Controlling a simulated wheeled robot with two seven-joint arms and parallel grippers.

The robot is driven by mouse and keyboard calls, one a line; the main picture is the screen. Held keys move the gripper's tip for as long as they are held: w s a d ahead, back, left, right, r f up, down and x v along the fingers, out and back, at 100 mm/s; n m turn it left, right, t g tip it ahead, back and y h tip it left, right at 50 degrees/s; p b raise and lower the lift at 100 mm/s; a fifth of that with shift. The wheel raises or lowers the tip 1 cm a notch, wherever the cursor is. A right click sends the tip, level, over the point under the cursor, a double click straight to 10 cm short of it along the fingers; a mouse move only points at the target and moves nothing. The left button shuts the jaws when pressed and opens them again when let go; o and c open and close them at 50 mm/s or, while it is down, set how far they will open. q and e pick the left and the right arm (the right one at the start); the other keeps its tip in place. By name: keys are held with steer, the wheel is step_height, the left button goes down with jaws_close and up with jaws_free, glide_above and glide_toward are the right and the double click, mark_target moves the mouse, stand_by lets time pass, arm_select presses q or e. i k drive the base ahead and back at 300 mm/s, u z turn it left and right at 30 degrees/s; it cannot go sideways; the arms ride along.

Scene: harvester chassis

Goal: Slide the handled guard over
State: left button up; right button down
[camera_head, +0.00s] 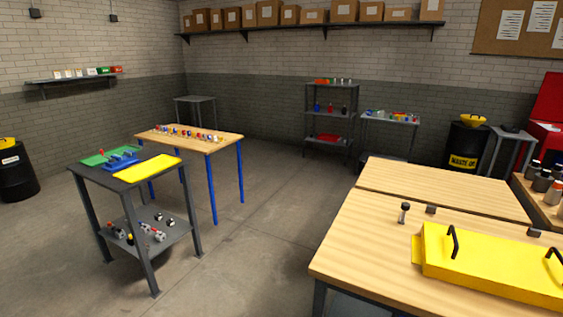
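A yellow guard (495,265) with two black handles lies on the wooden workbench (375,250) at the lower right. Its left handle (453,243) stands near the left end, and its right handle (554,262) is partly cut off by the picture's edge. A small dark knob (404,212) on a light stem stands on the bench left of the guard. Two small dark blocks, one (431,209) near the knob and one (534,232) behind the guard, sit on the bench top. Neither of my grippers shows in this view.
A dark cart (150,215) with coloured trays and a blue-legged wooden table (222,147) stand at the left. Shelves (331,112), a waste oil drum (466,150) and a red cabinet (545,110) stand at the back. The concrete floor (265,245) between cart and bench is clear.

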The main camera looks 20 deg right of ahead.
mark_target(528, 273)
steer(key=z, duration=0.95)
steer(key=i, duration=0.9)
steer(key=z, duration=0.65)
